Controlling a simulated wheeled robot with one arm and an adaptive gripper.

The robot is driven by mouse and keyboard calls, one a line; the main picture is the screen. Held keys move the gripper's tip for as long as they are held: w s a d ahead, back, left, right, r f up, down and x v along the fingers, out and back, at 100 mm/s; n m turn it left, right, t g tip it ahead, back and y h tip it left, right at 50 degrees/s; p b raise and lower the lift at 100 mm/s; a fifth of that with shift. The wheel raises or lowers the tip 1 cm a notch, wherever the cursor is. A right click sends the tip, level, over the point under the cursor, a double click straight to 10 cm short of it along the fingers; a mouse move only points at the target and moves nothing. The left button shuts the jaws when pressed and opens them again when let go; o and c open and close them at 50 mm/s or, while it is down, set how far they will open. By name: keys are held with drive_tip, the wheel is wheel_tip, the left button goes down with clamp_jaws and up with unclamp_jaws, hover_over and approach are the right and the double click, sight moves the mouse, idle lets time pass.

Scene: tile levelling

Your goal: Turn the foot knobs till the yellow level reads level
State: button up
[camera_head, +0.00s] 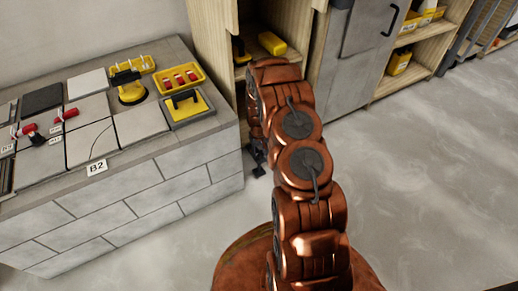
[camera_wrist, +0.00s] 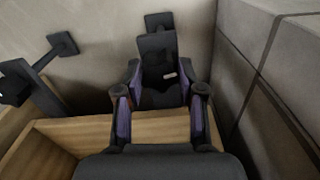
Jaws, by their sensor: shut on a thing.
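In the wrist view my gripper (camera_wrist: 160,100) is shut on a black foot knob (camera_wrist: 157,70) under a pale wooden cabinet (camera_wrist: 95,130). Its purple-padded fingers sit on either side of the knob. A second black foot (camera_wrist: 60,45) with a stem and flat pad shows at the left, apart from my gripper. In the head view the wooden cabinet (camera_head: 213,40) stands behind my arm, which hides much of it. A yellow block (camera_head: 272,43), perhaps the level, lies on its shelf; its reading is too small to see.
A grey block bench (camera_head: 130,205) with tiles, a yellow tray (camera_head: 180,77) and hand tools stands close at the left. A grey cabinet (camera_head: 350,70) stands right of the wooden one. Open floor (camera_head: 430,170) lies at the right.

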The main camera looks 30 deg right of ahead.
sight(259, 153)
drive_tip(key=shift+m+p, duration=0.35)
drive_tip(key=shift+m, duration=0.25)
drive_tip(key=o, duration=1.1)
drive_tip(key=shift+o, duration=0.2)
drive_tip(key=shift+r, duration=0.15)
wheel_tip(259, 153, up, 12)
idle(0.4)
